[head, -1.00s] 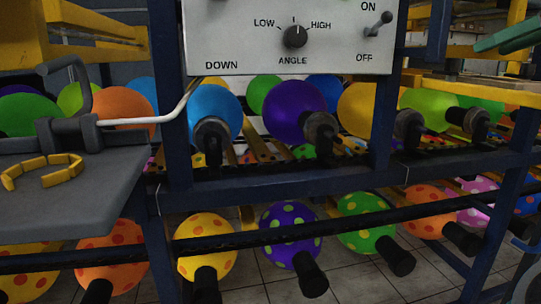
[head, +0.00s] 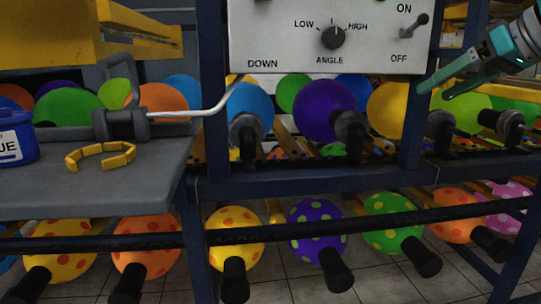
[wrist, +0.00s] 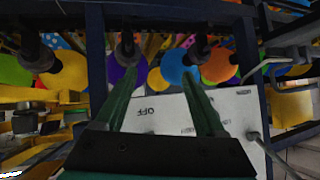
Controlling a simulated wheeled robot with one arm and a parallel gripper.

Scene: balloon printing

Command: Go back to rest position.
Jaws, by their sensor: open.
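My gripper (head: 433,92) shows at the right of the head view, its green fingers pointing left, close to the right edge of the control panel (head: 290,45). In the wrist view my gripper (wrist: 160,82) has its two fingers spread apart with nothing between them. The panel (wrist: 165,115) shows upside down below and between the fingers there. The panel has an ANGLE knob (head: 333,36) and an ON/OFF toggle switch (head: 416,24), whose lever tilts up to the right. Whether the fingers touch the panel or frame is unclear.
A dark blue frame (head: 300,182) holds rows of plain and dotted balloons. A grey table (head: 90,180) at left carries a yellow segmented ring (head: 100,156) and a blue container (head: 18,143). A white bent rod (head: 190,113) sticks out beside the panel.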

